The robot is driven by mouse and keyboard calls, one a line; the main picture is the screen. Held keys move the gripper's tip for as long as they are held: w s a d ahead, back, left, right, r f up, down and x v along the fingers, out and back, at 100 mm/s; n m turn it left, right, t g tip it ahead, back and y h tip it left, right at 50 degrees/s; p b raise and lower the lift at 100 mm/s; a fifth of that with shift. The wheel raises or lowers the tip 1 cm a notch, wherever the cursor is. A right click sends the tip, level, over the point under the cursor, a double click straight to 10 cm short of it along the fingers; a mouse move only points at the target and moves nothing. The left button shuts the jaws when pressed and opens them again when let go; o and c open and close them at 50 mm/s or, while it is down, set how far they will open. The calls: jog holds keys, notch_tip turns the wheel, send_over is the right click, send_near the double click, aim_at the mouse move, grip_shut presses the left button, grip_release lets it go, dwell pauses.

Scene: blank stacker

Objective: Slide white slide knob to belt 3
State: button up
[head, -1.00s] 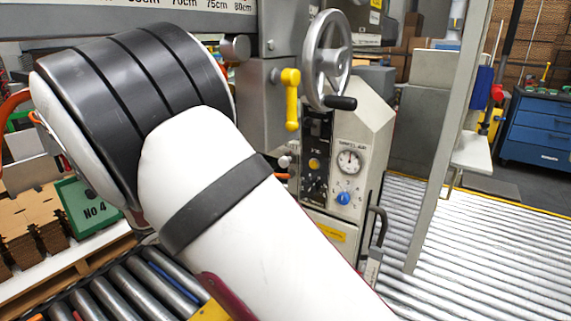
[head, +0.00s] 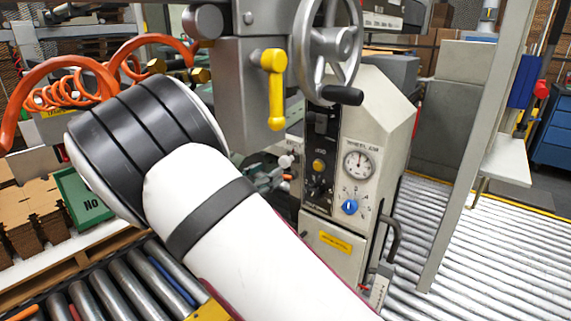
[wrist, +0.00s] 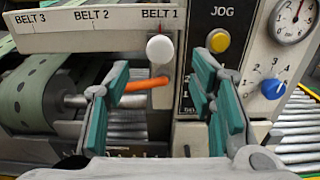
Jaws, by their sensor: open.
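The white slide knob (wrist: 160,48) is at the right end of the label strip (wrist: 95,17), just below BELT 1. BELT 2 and BELT 3 are marked farther left along that strip. My gripper (wrist: 162,76) is open, with its green-padded fingers to either side of and below the knob, not touching it in the picture. In the head view the knob (head: 286,161) is a small white ball left of the control panel, and my gripper (head: 268,178) is just below and left of it, partly hidden by my arm.
A yellow JOG button (wrist: 218,40) and a blue dial (wrist: 272,89) are close on the right. An orange rod-like piece (wrist: 147,84) lies between the fingers. A yellow-handled lever (head: 274,88) and a handwheel (head: 328,45) are above. A green belt roller (wrist: 25,92) is at left.

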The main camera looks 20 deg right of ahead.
aim_at(283, 163)
jog(key=b+x, duration=0.1)
jog(key=x, duration=0.7)
jog(key=shift+w+d, duration=0.1)
jog(key=shift+w, duration=0.05)
grip_shut()
